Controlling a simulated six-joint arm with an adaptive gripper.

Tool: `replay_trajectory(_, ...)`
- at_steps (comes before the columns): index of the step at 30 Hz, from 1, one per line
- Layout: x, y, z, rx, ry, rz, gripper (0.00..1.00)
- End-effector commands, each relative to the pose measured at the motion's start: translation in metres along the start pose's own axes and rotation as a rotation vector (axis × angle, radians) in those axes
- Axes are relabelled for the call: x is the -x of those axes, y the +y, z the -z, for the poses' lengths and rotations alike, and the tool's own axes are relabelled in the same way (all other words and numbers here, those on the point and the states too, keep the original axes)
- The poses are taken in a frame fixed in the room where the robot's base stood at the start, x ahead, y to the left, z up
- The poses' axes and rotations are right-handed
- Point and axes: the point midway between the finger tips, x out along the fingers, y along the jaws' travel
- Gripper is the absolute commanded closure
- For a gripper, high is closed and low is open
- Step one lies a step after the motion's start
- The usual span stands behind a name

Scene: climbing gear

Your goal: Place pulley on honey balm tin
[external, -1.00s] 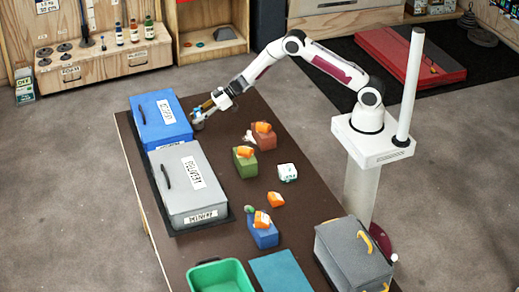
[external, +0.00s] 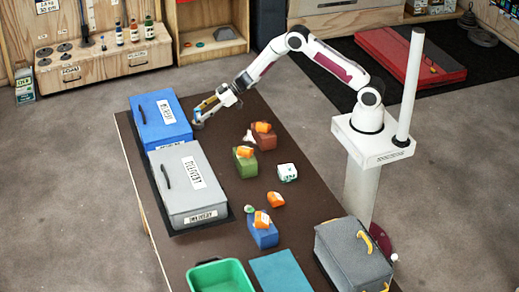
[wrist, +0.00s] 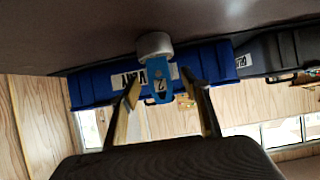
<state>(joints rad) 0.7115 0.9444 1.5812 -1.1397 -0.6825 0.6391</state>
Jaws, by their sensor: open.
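A blue pulley-like piece (wrist: 160,90) shows between my fingers in the wrist view, which looks upside down. It appears to rest on a round whitish tin (wrist: 154,45) on the dark table; the tin's label cannot be read. In the external view, the tin (external: 197,124) is small and partly hidden by my gripper, beside the blue case. My gripper (external: 203,112) is at the pulley, tilted down to the left. In the wrist view my gripper (wrist: 165,92) is open, with a yellowish finger on each side of the pulley and visible gaps.
A blue case (external: 160,122) and grey case (external: 190,185) stand left of my gripper.

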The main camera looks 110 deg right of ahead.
Motion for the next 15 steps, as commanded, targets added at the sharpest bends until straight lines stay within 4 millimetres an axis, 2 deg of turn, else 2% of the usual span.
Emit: replay_trajectory(15,0.068,0.000,0.000,-0.001,0.001,-0.001,0.53)
